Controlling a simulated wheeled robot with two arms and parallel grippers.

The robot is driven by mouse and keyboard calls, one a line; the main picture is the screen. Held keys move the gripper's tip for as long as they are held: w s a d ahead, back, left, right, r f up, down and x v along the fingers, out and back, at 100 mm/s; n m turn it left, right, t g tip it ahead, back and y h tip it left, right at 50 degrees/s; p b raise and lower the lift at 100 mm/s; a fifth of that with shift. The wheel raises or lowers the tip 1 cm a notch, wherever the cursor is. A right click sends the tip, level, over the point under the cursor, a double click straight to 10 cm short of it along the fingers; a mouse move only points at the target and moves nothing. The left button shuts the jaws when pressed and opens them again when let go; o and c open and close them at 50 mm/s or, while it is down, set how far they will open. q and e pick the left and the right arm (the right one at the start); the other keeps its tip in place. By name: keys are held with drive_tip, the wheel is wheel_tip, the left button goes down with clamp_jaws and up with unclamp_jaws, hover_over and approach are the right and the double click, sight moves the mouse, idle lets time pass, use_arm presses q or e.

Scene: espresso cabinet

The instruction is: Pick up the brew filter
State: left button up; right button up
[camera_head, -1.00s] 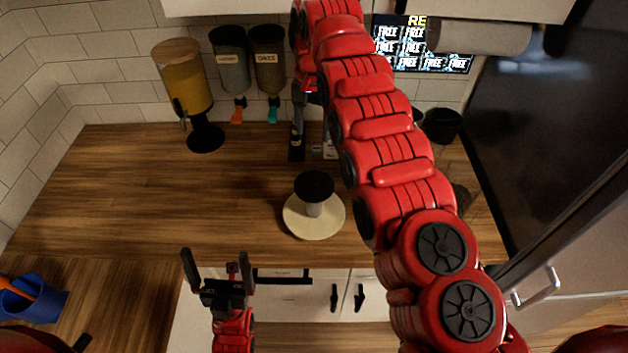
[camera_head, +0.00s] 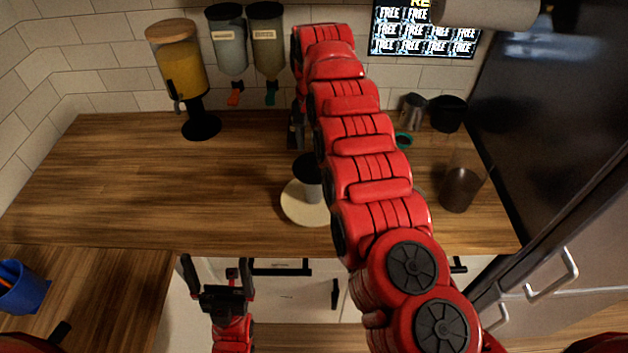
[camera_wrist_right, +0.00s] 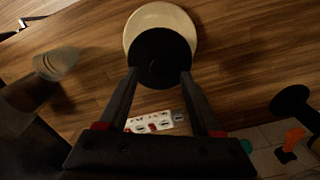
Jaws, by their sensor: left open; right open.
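No piece is plainly marked as the brew filter. A round piece with a flat black top (camera_head: 306,168) and a pale stem stands upright on a cream disc base (camera_head: 302,206), partly hidden by my right arm. In the right wrist view its black top (camera_wrist_right: 160,50) lies ahead of my open right gripper (camera_wrist_right: 160,73), whose fingertips overlap its lower edges in the picture. I cannot tell whether they touch. My right gripper is mostly hidden behind its arm in the head view. My left gripper (camera_head: 215,265) is open and empty in front of the counter.
A juice dispenser (camera_head: 180,65) and two wall dispensers (camera_head: 227,42) stand at the back. A metal cup (camera_head: 412,106), a black cup (camera_head: 447,114) and a dark glass (camera_head: 459,188) are at the right. The counter's left half (camera_head: 130,190) is clear.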

sight(314, 158)
drive_tip(key=f+p, duration=0.3)
drive_tip(key=f, duration=0.1)
drive_tip(key=shift+w+d+f+p, duration=0.1)
drive_tip(key=shift+w+p, duration=0.15)
drive_tip(key=shift+p, duration=0.05)
drive_tip(key=shift+f, duration=0.3)
drive_tip(key=shift+w+f, duration=0.1)
clamp_jaws()
idle(0.8)
